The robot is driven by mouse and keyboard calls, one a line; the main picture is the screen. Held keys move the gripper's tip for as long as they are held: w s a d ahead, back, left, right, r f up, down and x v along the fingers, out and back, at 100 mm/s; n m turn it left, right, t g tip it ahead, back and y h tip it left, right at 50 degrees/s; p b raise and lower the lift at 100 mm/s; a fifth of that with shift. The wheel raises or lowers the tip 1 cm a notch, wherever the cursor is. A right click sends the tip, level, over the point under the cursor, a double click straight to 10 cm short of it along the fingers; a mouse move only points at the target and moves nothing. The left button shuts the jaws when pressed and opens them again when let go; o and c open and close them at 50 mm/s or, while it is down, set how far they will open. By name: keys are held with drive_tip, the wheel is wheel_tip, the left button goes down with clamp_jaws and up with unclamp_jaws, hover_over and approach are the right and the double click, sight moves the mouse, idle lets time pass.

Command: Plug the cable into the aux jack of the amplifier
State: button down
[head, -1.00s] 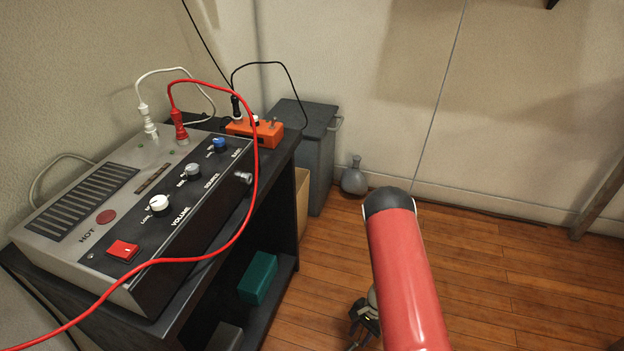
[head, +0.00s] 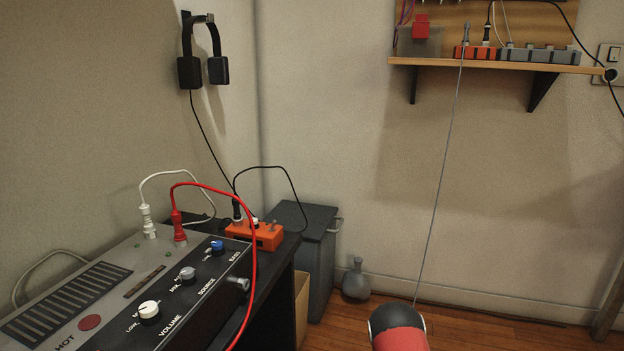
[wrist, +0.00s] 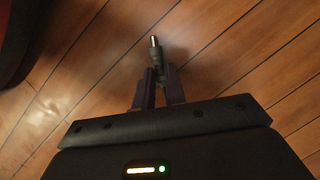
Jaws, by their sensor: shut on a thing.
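The amplifier (head: 120,262) is a grey box with a black control strip, at the lower left of the head view. A short metal cylinder (head: 237,283) sticks out of its right side; I cannot tell whether this is the aux jack. In the wrist view, my gripper (wrist: 158,84) is shut on a dark plug with a metal tip (wrist: 154,42), held over the wooden floor. The gripper is out of the head view. A thin grey cable (head: 437,185) runs from the wall shelf down behind my arm; its lower end is hidden.
White and red plugs (head: 179,230) stand in the amplifier's top, and the red cable loops past its right side. An orange box (head: 255,235) sits behind it. A grey cabinet (head: 312,250) and a vase (head: 356,280) stand by the wall. Open floor lies to the right.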

drive_tip(key=shift+r+p, duration=1.95)
drive_tip(key=shift+r, duration=1.1)
